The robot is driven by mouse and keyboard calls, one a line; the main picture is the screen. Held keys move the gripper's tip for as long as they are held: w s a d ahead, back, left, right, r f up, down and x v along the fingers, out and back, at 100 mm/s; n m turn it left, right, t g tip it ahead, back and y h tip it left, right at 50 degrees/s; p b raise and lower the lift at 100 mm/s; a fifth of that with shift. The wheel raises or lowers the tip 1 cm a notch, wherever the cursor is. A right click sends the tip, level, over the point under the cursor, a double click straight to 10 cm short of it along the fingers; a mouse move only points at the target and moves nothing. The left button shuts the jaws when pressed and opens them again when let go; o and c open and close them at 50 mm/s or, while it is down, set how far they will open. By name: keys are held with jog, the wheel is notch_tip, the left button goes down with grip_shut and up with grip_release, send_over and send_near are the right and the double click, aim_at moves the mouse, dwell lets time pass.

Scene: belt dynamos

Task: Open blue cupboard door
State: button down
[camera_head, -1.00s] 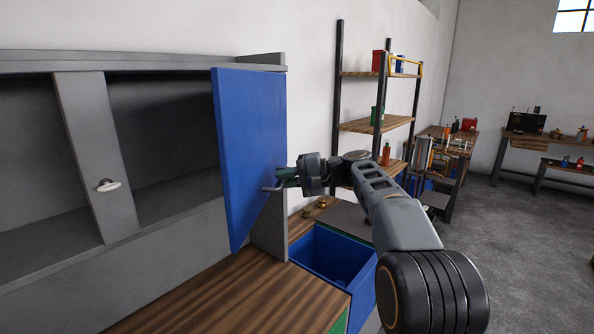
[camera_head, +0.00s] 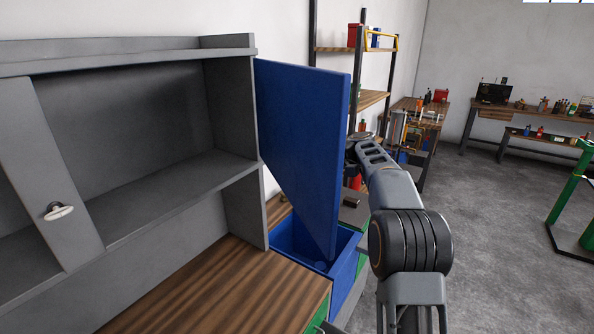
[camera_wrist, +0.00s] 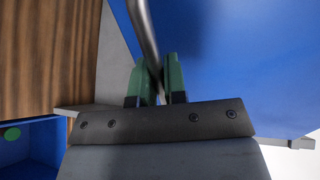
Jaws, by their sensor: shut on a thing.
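The blue cupboard door (camera_head: 305,135) stands wide open, swung out past the right side of the grey cupboard (camera_head: 228,45). The cupboard's right compartment behind it is uncovered and looks empty. In the head view the door hides my gripper; only my arm shows to its right. In the wrist view my gripper (camera_wrist: 157,82) has its two green fingers shut on the metal door handle (camera_wrist: 146,38), with the blue door face (camera_wrist: 235,70) right behind it.
A wooden worktop (camera_head: 225,285) lies below the cupboard. A blue bin (camera_head: 345,265) stands under the door's lower edge. A shelf rack (camera_head: 312,48) is behind the door. The grey floor (camera_head: 490,220) at right is open, with a green stand (camera_head: 570,200) at its edge.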

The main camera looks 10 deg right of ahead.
jog(key=c, duration=1.2)
grip_release()
